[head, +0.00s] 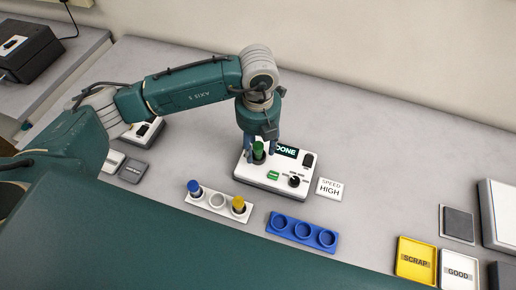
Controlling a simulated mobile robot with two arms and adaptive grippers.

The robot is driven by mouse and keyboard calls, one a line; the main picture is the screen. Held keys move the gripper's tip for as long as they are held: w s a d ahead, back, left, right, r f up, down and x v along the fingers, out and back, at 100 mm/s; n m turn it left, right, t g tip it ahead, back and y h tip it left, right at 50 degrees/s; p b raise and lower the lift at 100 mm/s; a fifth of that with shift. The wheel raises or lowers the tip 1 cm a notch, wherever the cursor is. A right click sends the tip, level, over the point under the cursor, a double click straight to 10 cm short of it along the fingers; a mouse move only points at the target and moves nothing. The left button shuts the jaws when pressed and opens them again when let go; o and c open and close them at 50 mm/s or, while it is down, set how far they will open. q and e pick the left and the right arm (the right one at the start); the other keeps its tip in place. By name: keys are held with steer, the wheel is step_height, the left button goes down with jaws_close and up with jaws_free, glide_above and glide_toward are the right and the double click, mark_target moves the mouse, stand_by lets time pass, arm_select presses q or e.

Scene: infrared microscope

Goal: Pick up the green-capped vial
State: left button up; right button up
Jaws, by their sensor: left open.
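The green-capped vial (258,150) stands upright in the left part of a white device (252,186) whose screen reads "DONE". My left gripper (260,152) points down from above, with its fingers on either side of the green cap. The fingers are apart; whether they touch the cap cannot be seen. The lower part of the vial is hidden in the device. My right gripper is not in view.
A white rack (217,202) holds a blue-capped and a yellow-capped vial, with its middle hole empty. A blue rack (302,232) has empty holes. A yellow SCRAP tray (416,261) and white GOOD tray (459,269) sit right.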

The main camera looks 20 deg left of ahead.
arm_select(q)
jaws_close()
steer(key=shift+r, duration=0.15)
